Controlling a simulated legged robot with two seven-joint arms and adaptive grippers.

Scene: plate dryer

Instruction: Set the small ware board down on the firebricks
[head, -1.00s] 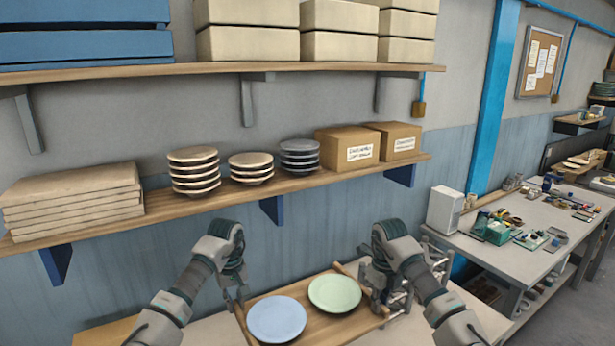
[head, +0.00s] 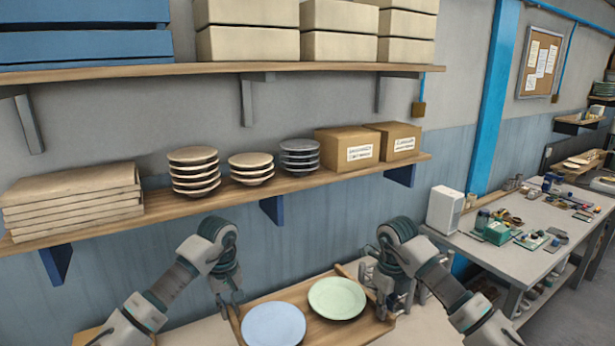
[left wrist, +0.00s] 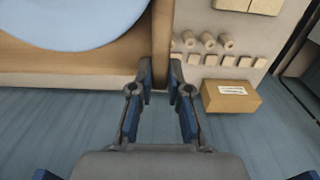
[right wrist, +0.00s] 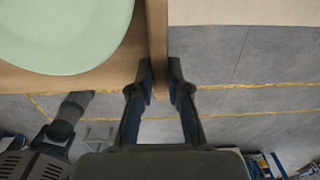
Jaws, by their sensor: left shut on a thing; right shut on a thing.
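The small ware board (head: 312,328) is a wooden board with raised edges at the bottom of the head view. It carries a pale blue plate (head: 273,325) and a pale green plate (head: 337,298). My left gripper (head: 230,306) is shut on its left edge, and the left wrist view shows the fingers (left wrist: 160,78) there. My right gripper (head: 384,306) is shut on its right edge, with the fingers in the right wrist view (right wrist: 159,78). Pale blocks (left wrist: 250,5) show in the left wrist view; I cannot tell whether they are the firebricks. The board's underside is hidden.
A wall shelf (head: 240,197) with stacked bowls and cardboard boxes (head: 346,147) runs behind the board. A workbench (head: 490,259) with tools stands at right. Small pale cubes, cylinders and a cardboard box (left wrist: 231,96) lie beside the board in the left wrist view.

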